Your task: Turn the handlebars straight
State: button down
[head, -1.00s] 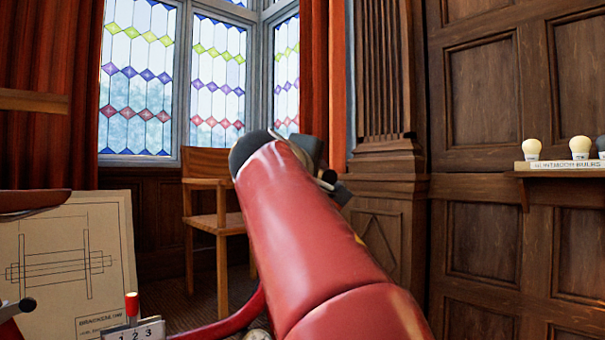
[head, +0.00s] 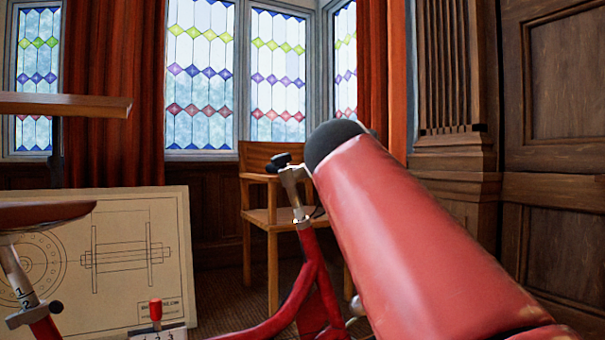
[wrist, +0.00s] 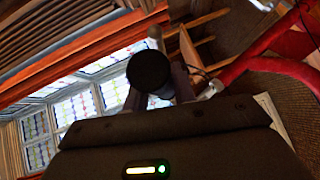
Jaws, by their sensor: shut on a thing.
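The red bicycle frame (head: 300,295) shows low in the middle of the head view. Above it is the silver stem (head: 295,190) of the handlebars, with a black grip end (head: 280,162) pointing left. The rest of the bar is hidden behind my red arm. In the wrist view a round black handlebar grip (wrist: 150,72), seen nearly end-on, lies between the fingers of my gripper (wrist: 158,90), which is shut on it. My gripper is hidden in the head view. How far the bar is turned from the frame I cannot tell.
A brown saddle (head: 45,214) is at the left. A numbered block with a red knob (head: 155,310) is low at the left. A drawing board (head: 120,250) leans behind. A wooden chair (head: 262,215) stands beyond the stem. Wood panelling (head: 560,240) closes the right.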

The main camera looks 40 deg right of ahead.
jog(key=c, duration=1.1)
grip_release()
jog(key=shift+c, duration=0.2)
jog(key=b+v, duration=0.1)
jog(key=v, duration=0.7)
jog(key=w+a+f+m+y, duration=0.15)
jog(key=a+f+y, duration=0.3)
jog(key=f, duration=0.75)
jog(key=w+a+f+y, duration=0.2)
jog(key=a+f+y, duration=0.3)
jog(key=f, duration=0.6)
jog(key=s+a+f+m+g+y, duration=0.1)
jog(key=s+a+f, duration=0.1)
jog(key=a+f, duration=0.2)
jog(key=s+a+f+m+g+y, duration=0.1)
jog(key=s+a+f, duration=0.2)
jog(key=f, duration=0.7)
jog(key=s+a+f+m+g+y, duration=0.1)
jog(key=s+a+f+m+y, duration=0.1)
jog(key=a+f, duration=0.4)
jog(key=shift+s+f+g, duration=0.3)
jog(key=shift+f, duration=0.7)
